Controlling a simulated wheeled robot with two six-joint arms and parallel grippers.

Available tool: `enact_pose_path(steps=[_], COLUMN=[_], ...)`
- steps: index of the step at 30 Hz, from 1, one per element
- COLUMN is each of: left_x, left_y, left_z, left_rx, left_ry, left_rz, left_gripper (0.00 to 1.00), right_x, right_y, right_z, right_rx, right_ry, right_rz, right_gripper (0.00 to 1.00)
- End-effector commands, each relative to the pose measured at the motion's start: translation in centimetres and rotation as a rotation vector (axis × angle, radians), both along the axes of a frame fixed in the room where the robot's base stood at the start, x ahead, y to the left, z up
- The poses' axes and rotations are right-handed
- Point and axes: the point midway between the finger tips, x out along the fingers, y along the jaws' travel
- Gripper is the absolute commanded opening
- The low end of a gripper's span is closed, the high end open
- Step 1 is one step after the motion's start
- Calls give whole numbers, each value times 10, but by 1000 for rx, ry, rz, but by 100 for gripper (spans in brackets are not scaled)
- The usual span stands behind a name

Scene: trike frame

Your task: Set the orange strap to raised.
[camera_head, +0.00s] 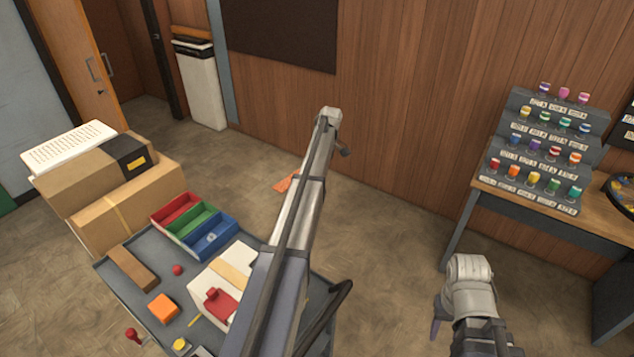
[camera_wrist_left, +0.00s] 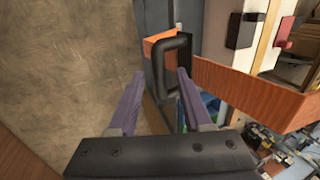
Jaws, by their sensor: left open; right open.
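The orange strap (camera_wrist_left: 255,95) shows in my left wrist view as a wide flat band running to the right edge. A black loop-shaped handle (camera_wrist_left: 186,62) stands against it. My left gripper (camera_wrist_left: 158,88) is open, its purple fingers either side of the view's middle, with the handle beyond and partly between them; I cannot tell if they touch. In the head view a small orange piece (camera_head: 286,182) shows left of my grey arm, which hides the rest. My right gripper (camera_head: 437,322) is low, mostly hidden by its own wrist, far from the strap.
A grey cart (camera_head: 112,272) holds a three-colour bin (camera_head: 195,224), a white box (camera_head: 213,283) and small blocks. Cardboard boxes (camera_head: 125,205) stand at left. A desk (camera_head: 540,230) with a rack of coloured jars (camera_head: 545,130) is at right. The floor between is clear.

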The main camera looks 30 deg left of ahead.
Motion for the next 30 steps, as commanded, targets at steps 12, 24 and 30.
enact_pose_path(steps=[12, 24, 30], left_x=[6, 23, 27], left_y=[0, -2, -2], left_z=[18, 68, 74], left_rx=[0, 0, 0], left_ry=[0, 0, 0], left_rz=[0, 0, 0], left_gripper=[50, 50, 50], right_x=[0, 0, 0], right_y=[0, 0, 0], right_z=[18, 68, 74], right_rx=[1, 1, 0], right_ry=[0, 1, 2], right_rz=[-3, -5, -4], right_gripper=[50, 50, 50])
